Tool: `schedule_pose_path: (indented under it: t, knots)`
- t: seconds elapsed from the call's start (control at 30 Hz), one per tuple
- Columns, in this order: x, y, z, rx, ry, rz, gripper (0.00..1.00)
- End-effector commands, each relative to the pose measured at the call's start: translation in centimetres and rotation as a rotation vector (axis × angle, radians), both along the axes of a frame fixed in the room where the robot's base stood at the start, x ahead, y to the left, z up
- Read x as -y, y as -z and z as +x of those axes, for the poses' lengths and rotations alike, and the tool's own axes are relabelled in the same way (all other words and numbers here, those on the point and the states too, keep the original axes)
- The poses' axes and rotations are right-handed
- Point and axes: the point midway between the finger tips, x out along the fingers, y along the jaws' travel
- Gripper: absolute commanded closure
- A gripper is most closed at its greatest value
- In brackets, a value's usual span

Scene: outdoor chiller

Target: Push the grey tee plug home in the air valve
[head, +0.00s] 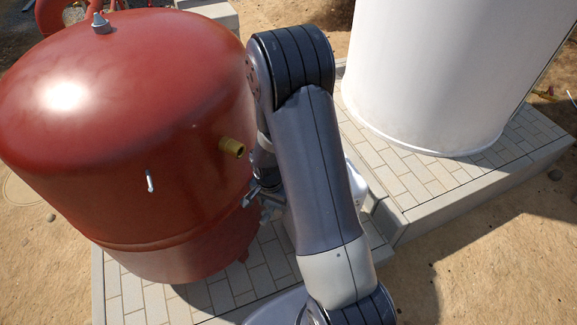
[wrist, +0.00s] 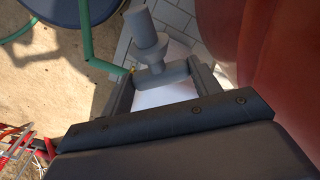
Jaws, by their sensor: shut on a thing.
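The grey tee plug (wrist: 148,36) is in the wrist view, its crossbar between the two fingers of my gripper (wrist: 162,84) and its thick round stem pointing away from the palm. My gripper is shut on the crossbar. In the head view my gripper (head: 262,194) is small and partly hidden by my arm, close beside the lower right side of the red tank (head: 110,130). A brass fitting (head: 232,147) sticks out of the tank above the gripper, and a grey fitting (head: 101,24) stands on its top. I cannot tell which fitting is the air valve.
The red tank's wall (wrist: 280,60) fills the right of the wrist view. A green hose (wrist: 86,40) runs at upper left. A white cylinder (head: 440,70) stands on a paved plinth (head: 495,165) at right. Sandy ground (head: 490,260) lies open at lower right.

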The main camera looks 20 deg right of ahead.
Motion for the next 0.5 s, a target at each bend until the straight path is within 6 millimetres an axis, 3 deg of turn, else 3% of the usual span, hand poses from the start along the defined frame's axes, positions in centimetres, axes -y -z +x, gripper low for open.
schedule_pose_path:
  t: [0.5]
  knots:
    - [1.0,-9.9,-1.6,0.024,0.747,-0.049,0.82]
